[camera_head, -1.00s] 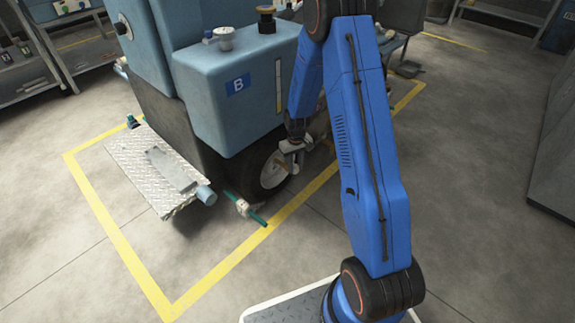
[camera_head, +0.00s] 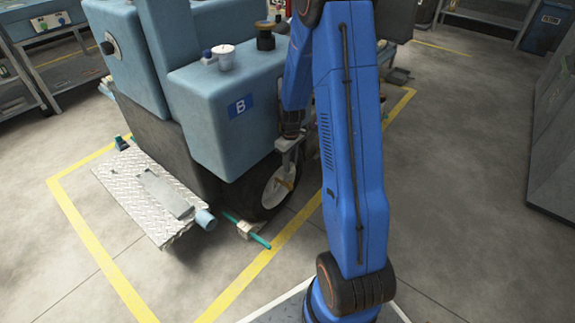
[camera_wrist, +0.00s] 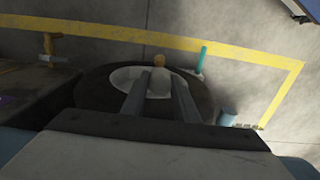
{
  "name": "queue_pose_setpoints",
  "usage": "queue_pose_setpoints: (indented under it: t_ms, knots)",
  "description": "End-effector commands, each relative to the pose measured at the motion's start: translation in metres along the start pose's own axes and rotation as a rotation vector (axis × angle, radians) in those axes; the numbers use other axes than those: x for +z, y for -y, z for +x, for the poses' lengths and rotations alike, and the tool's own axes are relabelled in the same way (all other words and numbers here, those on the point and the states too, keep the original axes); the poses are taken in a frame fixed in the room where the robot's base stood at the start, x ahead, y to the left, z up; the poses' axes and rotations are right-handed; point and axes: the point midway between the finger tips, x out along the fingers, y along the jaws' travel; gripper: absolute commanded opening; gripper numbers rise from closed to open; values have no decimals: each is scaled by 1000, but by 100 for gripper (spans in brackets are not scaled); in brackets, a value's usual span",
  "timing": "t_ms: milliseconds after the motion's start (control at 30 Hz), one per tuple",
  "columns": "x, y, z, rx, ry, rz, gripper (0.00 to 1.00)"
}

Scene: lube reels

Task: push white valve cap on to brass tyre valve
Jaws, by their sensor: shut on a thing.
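My gripper (camera_head: 287,172) points down in front of the wheel (camera_head: 262,205) of the blue machine. In the wrist view, my gripper's two fingers (camera_wrist: 160,82) stand apart with a pale piece between them, which looks like the white valve cap (camera_wrist: 159,86). It blends with the wheel's pale rim (camera_wrist: 122,76), so its outline is unclear. The brass tyre valve (camera_wrist: 159,61) shows as a small orange-tan knob just beyond the fingertips, in line with the gap between them. Whether cap and valve touch, I cannot tell.
The blue tank (camera_head: 225,110) marked B overhangs the wheel. A wheel chock with a green rod (camera_head: 247,230) lies on the floor by the tyre. A metal step plate (camera_head: 155,195) juts out at left. A yellow line (camera_head: 100,265) marks the floor; open floor lies right.

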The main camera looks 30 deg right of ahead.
Motion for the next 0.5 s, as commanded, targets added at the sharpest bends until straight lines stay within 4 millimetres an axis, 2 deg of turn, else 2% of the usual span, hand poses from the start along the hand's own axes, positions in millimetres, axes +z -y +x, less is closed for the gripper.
queue_pose_setpoints:
  t_ms: [233, 500]
  knots:
    - [0, 0, 2, -1, 0, 1, 6]
    - [0, 0, 14, -1, 1, 1, 6]
